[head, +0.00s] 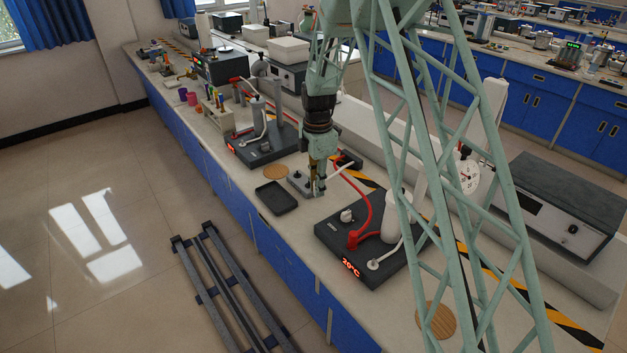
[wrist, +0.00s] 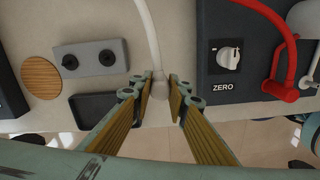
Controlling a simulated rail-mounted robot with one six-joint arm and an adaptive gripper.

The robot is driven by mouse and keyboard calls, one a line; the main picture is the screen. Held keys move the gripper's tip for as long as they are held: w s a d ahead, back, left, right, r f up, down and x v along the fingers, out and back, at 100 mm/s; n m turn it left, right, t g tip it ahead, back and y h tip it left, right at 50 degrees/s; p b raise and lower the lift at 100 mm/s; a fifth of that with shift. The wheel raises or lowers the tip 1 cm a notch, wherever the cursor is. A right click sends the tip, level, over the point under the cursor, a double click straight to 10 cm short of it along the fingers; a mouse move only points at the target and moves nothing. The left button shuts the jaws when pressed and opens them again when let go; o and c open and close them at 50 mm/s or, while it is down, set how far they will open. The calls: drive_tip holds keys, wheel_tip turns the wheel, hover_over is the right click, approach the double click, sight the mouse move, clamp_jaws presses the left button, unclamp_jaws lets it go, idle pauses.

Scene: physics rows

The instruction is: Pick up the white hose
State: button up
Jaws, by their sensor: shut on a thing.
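The white hose (wrist: 150,35) comes down from the top of the wrist view, and its thicker end lies between my fingertips. My gripper (wrist: 160,88) is shut on this end. In the head view, my gripper (head: 317,190) points down just above the bench, left of the black device (head: 335,248) with the 20°C display. A short pale stretch of the white hose (head: 341,171) shows to the right of the fingers. The held end is hidden by the fingers there.
A grey block with two black knobs (wrist: 90,59) is close left of my gripper, with a black tray (wrist: 100,106) and a wooden disc (wrist: 41,76) near it. The black device with a ZERO knob (wrist: 228,59) and red hose (wrist: 276,65) is close right.

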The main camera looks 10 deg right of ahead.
drive_tip(key=shift+s+d+r, duration=0.1)
drive_tip(key=shift+s, duration=1.15)
drive_tip(key=shift+s+r, duration=0.1)
drive_tip(key=shift+s, duration=1.15)
drive_tip(key=shift+r+p, duration=1.05)
drive_tip(key=shift+r, duration=1.2)
drive_tip(key=shift+c, duration=0.2)
